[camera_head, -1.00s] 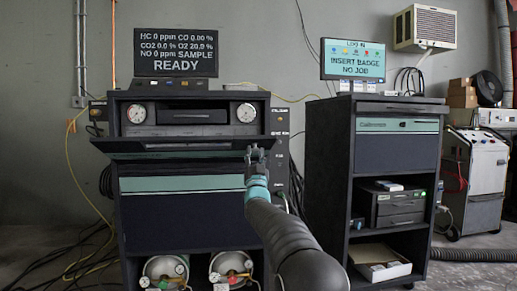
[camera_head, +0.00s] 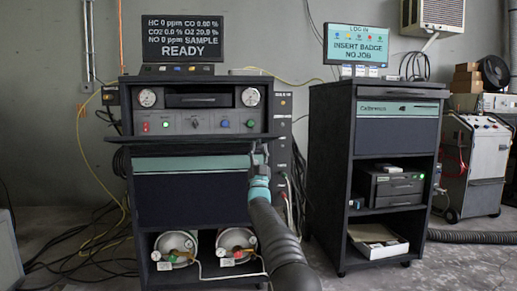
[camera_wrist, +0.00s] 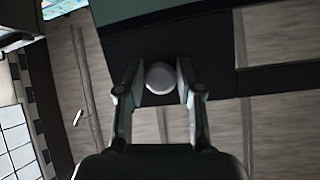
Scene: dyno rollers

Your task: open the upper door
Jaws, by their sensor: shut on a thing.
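The upper door (camera_head: 190,138) of the left cabinet is a dark panel hinged low. It is folded down and out, seen nearly edge-on in the head view, roughly level. My gripper (camera_head: 259,158) is at the door's right front end. In the wrist view, my gripper (camera_wrist: 160,82) has its two fingers on either side of a round white knob (camera_wrist: 159,77) on a dark panel and is shut on it. In the head view the knob is hidden behind my gripper.
Behind the door, a grey control panel (camera_head: 196,122) with coloured buttons and two gauges is exposed. A teal-striped lower front (camera_head: 185,188) and two round regulators sit below. A second cabinet (camera_head: 331,150) stands to the right, with a narrow gap between.

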